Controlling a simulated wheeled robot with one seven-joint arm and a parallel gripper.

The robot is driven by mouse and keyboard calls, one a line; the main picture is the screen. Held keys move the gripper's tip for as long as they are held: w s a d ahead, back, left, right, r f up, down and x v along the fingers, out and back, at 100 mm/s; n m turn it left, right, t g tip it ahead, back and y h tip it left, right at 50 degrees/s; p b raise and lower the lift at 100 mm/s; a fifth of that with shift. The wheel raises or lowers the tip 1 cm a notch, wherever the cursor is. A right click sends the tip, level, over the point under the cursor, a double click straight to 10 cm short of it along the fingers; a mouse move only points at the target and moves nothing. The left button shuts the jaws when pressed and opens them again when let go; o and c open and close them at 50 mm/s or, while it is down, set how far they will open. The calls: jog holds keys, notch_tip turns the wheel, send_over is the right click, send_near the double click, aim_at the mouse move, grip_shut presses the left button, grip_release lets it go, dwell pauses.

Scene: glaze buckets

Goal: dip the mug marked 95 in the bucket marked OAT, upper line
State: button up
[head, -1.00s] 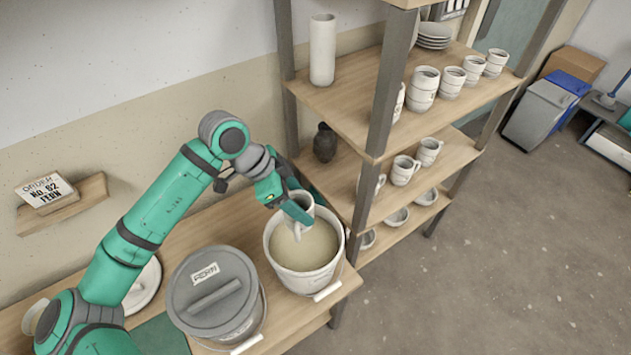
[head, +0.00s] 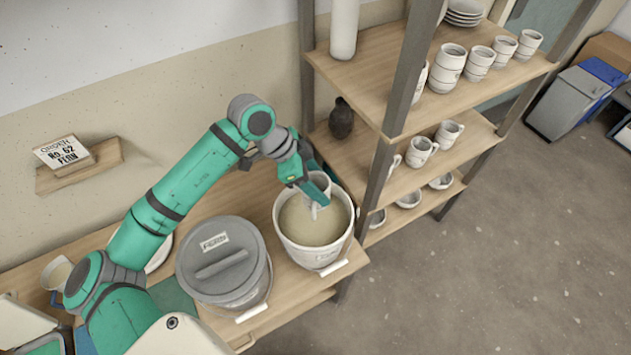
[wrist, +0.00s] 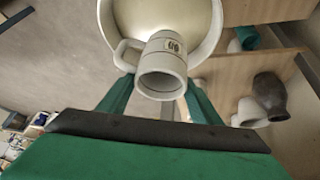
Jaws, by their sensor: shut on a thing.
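A pale mug (wrist: 165,62) with a handle is held by my gripper (head: 309,187); in the wrist view it sits between the two green fingers, with a small dark mark on its side that I cannot read for certain. In the head view the mug (head: 319,193) is mostly hidden by the fingers. It is over or within the mouth of an open white bucket (head: 322,256) of beige glaze (head: 300,222). I cannot tell whether the mug touches the glaze. The label on the bucket's front is too small to read.
A lidded grey bucket (head: 222,262), label apparently FERN, stands left of the open one. A wooden shelf unit (head: 375,95) with mugs and bowls stands close on the right. An order card (head: 64,155) reads No. 62 FERN. A dark vase (head: 341,118) stands on a shelf.

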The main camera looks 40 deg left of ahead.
jog(key=shift+f, duration=2.2)
jog(key=shift+f, duration=0.1)
jog(key=shift+f, duration=2.55)
jog(key=shift+f, duration=0.1)
jog(key=shift+f, duration=1)
jog(key=shift+w+f, duration=0.1)
jog(key=shift+f, duration=0.05)
jog(key=shift+r, duration=4.35)
